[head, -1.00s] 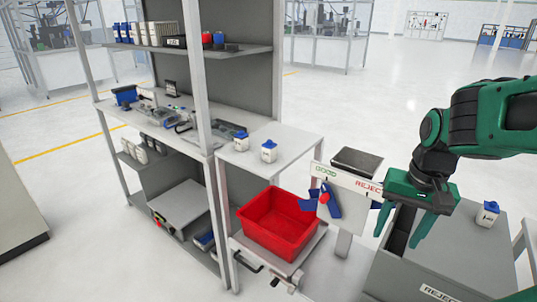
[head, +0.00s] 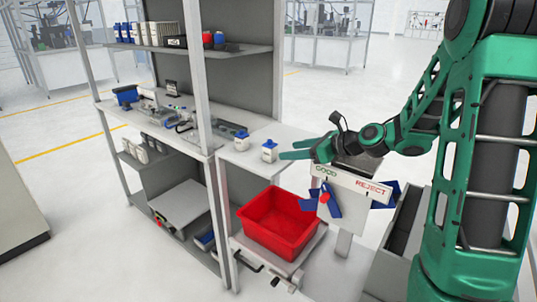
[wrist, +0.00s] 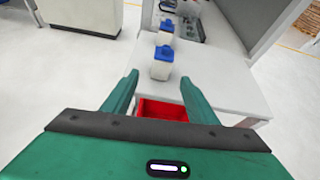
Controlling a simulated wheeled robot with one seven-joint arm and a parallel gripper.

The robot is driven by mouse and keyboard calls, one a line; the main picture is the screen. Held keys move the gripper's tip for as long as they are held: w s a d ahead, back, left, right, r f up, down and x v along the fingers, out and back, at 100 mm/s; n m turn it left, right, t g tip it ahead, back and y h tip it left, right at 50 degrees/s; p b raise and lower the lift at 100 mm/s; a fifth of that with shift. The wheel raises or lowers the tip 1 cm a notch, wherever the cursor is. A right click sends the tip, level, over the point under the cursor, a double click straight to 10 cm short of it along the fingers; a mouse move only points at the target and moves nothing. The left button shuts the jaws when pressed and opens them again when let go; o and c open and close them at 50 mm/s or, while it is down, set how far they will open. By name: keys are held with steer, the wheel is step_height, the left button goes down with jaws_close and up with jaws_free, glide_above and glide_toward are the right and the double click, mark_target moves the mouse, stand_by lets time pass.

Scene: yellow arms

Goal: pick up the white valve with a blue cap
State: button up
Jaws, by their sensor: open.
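Two white valves with blue caps stand upright on the white side table (head: 285,137). The nearer valve (head: 269,151) is just left of my gripper (head: 287,150) in the head view. The farther valve (head: 241,141) stands behind it to the left. My gripper is open and empty, its fingers pointing at the nearer valve. In the wrist view, the nearer valve (wrist: 161,68) appears between and beyond the fingertips, with the farther valve (wrist: 166,31) behind it. I cannot tell exactly how far the fingertips are from it.
A red bin (head: 277,226) sits below the side table. A sign (head: 350,183) reading GOOD and REJECT stands below my gripper. A shelf post (head: 203,90) rises left of the valves. My arm covers much of the right side.

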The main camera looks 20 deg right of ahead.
mark_target(275, 151)
steer(key=shift+m, duration=0.4)
steer(key=x, duration=1.1)
steer(key=shift+w+r, duration=0.15)
steer(key=shift+w, duration=0.1)
steer(key=shift+d, duration=0.1)
steer(key=c, duration=1.2)
